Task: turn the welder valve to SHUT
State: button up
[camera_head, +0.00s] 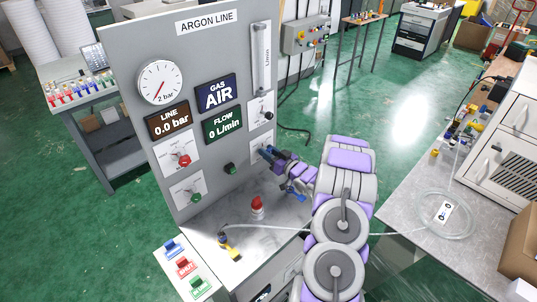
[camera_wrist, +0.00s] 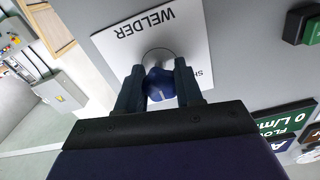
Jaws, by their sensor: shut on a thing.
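The welder valve is a blue knob (camera_wrist: 160,86) with a pale mark, on a round grey base in front of a white plate lettered WELDER (camera_wrist: 125,35). Part of a second word, "SH", shows at the plate's edge, partly hidden by a finger. My gripper (camera_wrist: 159,78) has one finger on each side of the knob and is shut on it. In the head view my gripper (camera_head: 268,154) is at the lower right of the grey ARGON LINE panel (camera_head: 135,50) and hides the knob there.
The panel has a gauge (camera_head: 160,82), a LINE 0.0 bar display (camera_head: 168,121), a GAS AIR display (camera_head: 216,94), a FLOW 0 L/min display (camera_head: 222,123) and other knobs, red (camera_head: 184,160) and green (camera_head: 196,198). A red-topped object (camera_head: 257,204) stands on the ledge below my gripper.

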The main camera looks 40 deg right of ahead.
jog(key=n+b, duration=0.1)
jog(key=n, duration=0.1)
jog(key=n+b, duration=0.2)
jog(key=shift+f+n, duration=0.3)
jog(key=shift+f, duration=0.05)
jog(key=n+b, duration=0.3)
jog(key=n, duration=0.1)
jog(key=shift+r+n+b, duration=0.1)
jog(key=shift+n+b, duration=0.2)
jog(key=o, duration=0.8)
jog(key=shift+d, duration=0.1)
jog(key=shift+o, duration=1.2)
jog(key=shift+r, duration=0.15)
jog(key=s+d+p, duration=0.1)
jog(key=s+p, duration=0.1)
jog(key=s, duration=1.5)
jog(key=shift+s+d, duration=0.15)
jog(key=shift+d, duration=0.15)
